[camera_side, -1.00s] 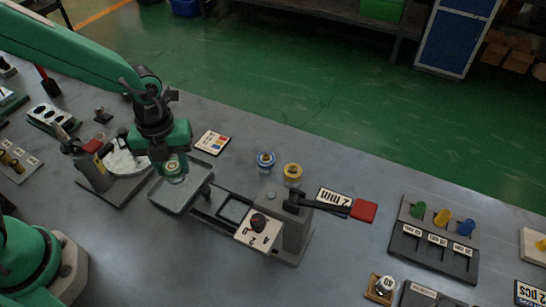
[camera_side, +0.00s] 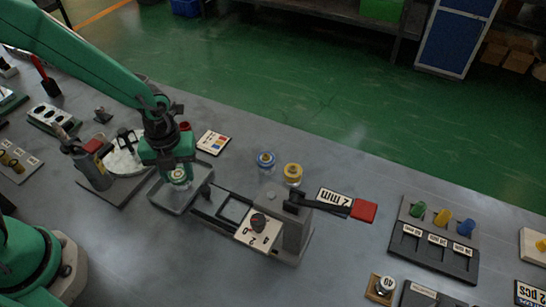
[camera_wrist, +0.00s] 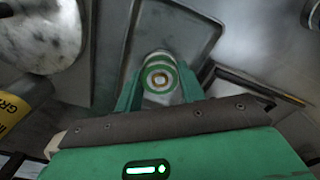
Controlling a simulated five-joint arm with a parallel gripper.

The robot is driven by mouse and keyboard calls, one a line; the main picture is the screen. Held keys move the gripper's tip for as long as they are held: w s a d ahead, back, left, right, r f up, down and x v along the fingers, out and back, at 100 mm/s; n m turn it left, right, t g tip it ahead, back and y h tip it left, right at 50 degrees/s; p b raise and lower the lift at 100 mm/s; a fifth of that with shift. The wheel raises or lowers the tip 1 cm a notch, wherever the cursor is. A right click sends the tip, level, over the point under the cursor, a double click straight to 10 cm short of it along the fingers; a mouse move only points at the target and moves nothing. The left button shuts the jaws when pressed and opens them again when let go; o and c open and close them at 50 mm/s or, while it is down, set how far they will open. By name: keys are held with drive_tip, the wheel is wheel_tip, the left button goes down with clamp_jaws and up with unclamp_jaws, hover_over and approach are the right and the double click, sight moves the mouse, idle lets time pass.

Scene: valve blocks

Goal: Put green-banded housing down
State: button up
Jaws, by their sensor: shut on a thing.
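The green-banded housing (camera_side: 179,175) is a small round part with a pale body and a green ring. My gripper (camera_side: 178,172) is shut on it and holds it over the grey tray (camera_side: 165,197). I cannot tell whether the housing touches the tray floor.
A fixture with a black lever and red handle end (camera_side: 364,210) is further right. A white round dish (camera_side: 122,160) and a grey canister (camera_side: 93,170) are left.

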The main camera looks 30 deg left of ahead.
sight(178, 174)
drive_tip(key=shift+f, duration=0.1)
drive_tip(key=o, duration=1.1)
drive_tip(key=shift+o, duration=0.2)
wheel_tip(178, 174, up, 12)
idle(0.3)
idle(0.4)
